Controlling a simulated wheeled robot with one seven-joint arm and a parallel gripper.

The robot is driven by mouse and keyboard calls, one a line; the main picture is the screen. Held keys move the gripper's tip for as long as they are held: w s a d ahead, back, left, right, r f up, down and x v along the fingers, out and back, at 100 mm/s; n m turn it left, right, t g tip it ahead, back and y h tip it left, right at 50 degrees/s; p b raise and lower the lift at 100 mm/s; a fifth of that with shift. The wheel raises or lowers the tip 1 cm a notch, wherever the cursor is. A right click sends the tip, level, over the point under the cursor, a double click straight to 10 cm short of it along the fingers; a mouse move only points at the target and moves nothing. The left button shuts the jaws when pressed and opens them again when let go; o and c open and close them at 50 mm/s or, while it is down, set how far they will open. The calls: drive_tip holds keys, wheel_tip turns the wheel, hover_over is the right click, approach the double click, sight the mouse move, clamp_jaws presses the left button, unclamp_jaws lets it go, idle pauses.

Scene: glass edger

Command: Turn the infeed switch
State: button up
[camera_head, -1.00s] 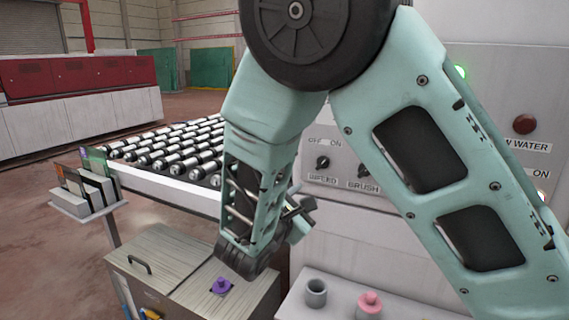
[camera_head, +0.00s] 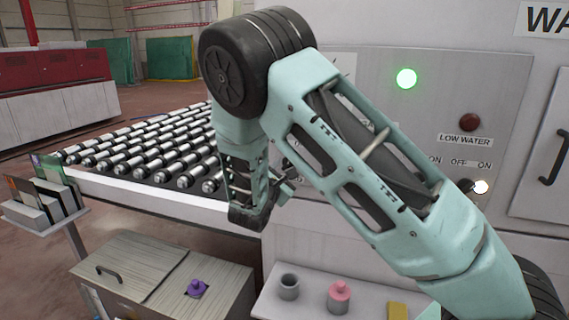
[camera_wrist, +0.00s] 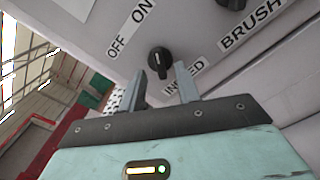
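The infeed switch (camera_wrist: 158,62) is a black round knob on the grey panel, with OFF and ON printed above it and a partly covered INFEED label (camera_wrist: 186,88) below, in the wrist view. My gripper (camera_wrist: 160,70) is open. Its two fingers point at the panel, and the knob shows in the gap at their tips. I cannot tell whether the fingers are around the knob or still short of it. In the head view my gripper (camera_head: 286,182) is near the panel's left part, and my arm hides the infeed switch.
The brush knob (camera_wrist: 232,4) is close on the right in the wrist view. In the head view a roller conveyor (camera_head: 150,160) is to the left. A wooden-topped cabinet (camera_head: 150,265) and a ledge with a grey cup (camera_head: 289,287) and a pink-topped item (camera_head: 339,295) are below.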

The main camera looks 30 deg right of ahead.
sight(288, 164)
drive_tip(key=shift+x, duration=1.2)
clamp_jaws()
